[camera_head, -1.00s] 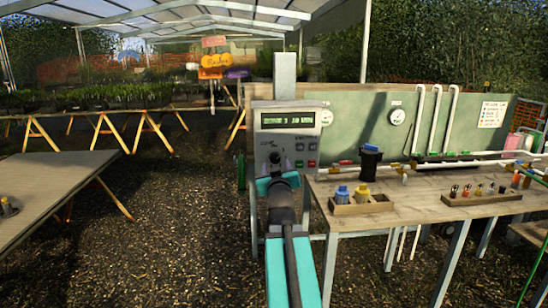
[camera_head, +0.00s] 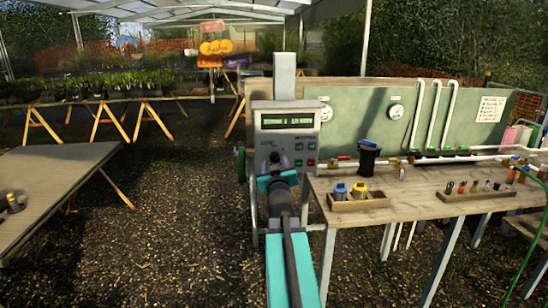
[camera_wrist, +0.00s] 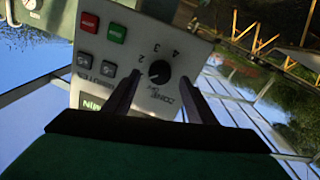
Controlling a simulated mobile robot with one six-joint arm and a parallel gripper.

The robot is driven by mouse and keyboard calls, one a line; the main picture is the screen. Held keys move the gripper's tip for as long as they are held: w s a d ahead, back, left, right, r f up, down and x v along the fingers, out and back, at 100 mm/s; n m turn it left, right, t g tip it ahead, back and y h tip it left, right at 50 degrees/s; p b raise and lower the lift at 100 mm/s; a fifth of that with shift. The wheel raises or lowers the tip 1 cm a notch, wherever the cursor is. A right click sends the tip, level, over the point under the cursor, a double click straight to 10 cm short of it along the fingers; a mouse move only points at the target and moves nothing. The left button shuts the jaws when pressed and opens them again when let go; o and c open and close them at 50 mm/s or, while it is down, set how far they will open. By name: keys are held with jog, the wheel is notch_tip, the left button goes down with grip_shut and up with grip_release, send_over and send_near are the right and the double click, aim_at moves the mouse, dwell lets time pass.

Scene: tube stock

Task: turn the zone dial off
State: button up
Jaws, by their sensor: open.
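The zone dial (camera_wrist: 158,72) is a round black knob on the face of a grey control box (camera_head: 262,139). The wrist view shows the box upside down, with the marks 2, 3 and 4 around the knob. The dial also shows in the head view (camera_head: 274,157), just above the end of my arm. My gripper (camera_wrist: 160,80) is open, with one dark finger on each side of the knob in the picture. I cannot tell whether the fingers touch it. The knob's pointer is too small to read. The display (camera_head: 288,122) is lit green, its text blurred.
Red and green buttons (camera_wrist: 117,33) and two grey ones sit beside the dial. To the right stands a bench (camera_head: 420,195) with a wooden tray (camera_head: 362,204) of fittings and white pipes. A low table (camera_head: 60,180) is at the left, with open gravel between.

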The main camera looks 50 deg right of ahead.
aim_at(274, 159)
jog(key=shift+p+x, duration=0.3)
jog(key=shift+x, duration=1.2)
jog(key=c, duration=1)
jog(key=shift+c, duration=0.2)
jog(key=shift+n, duration=0.4)
jog(key=n, duration=0.3)
jog(key=shift+r, duration=0.15)
jog(key=n+p, duration=0.1)
jog(key=n, duration=0.5)
jog(key=shift+w+t, duration=0.1)
jog(key=shift+t, duration=0.2)
jog(key=shift+n, duration=0.3)
